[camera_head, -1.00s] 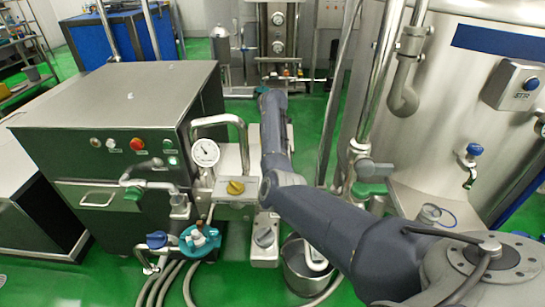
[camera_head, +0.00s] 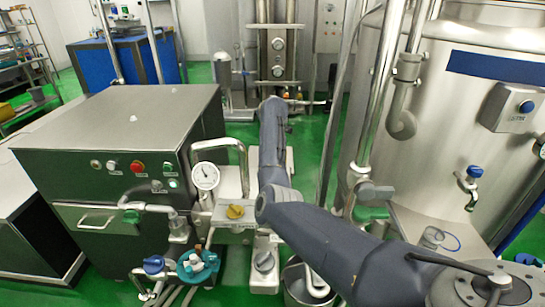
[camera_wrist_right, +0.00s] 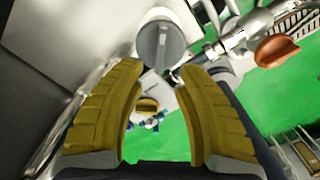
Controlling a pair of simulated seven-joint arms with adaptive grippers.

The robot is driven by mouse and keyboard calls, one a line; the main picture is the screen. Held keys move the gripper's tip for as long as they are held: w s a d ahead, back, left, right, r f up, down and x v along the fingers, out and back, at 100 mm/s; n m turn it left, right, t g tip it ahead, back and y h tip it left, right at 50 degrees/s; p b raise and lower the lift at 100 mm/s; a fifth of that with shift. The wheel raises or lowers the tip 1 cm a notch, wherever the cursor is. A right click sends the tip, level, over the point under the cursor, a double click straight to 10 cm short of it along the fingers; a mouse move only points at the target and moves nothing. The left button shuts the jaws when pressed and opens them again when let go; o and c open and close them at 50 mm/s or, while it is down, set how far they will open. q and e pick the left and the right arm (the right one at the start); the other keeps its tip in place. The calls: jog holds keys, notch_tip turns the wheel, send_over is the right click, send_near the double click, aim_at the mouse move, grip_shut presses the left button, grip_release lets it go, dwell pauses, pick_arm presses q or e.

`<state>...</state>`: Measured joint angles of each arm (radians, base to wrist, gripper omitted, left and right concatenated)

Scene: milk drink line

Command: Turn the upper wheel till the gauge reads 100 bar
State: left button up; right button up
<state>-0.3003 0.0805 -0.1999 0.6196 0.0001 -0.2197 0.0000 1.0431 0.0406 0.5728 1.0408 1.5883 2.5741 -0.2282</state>
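The pressure gauge (camera_head: 205,176) is a white dial on the pipework right of the dark steel machine. Its needle is too small to read. A yellow wheel (camera_head: 235,211) sits on a pale block just below and right of the gauge. A grey wheel (camera_head: 264,262) sits lower, to its right. In the right wrist view my right gripper (camera_wrist_right: 163,85) is open with nothing held. A round grey knob with a bar (camera_wrist_right: 160,45) lies just ahead of its fingertips. My left gripper is not in view.
A teal-blue fitting (camera_head: 198,265) and hoses stand in front of the dark machine (camera_head: 130,120). A bucket (camera_head: 305,285) is below my arm. A large steel tank (camera_head: 450,130) fills the right. An orange-brown handle (camera_wrist_right: 277,50) is right of the gripper.

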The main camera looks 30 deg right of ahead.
notch_tip(320, 180, up, 6)
dwell(0.4)
dwell(3.4)
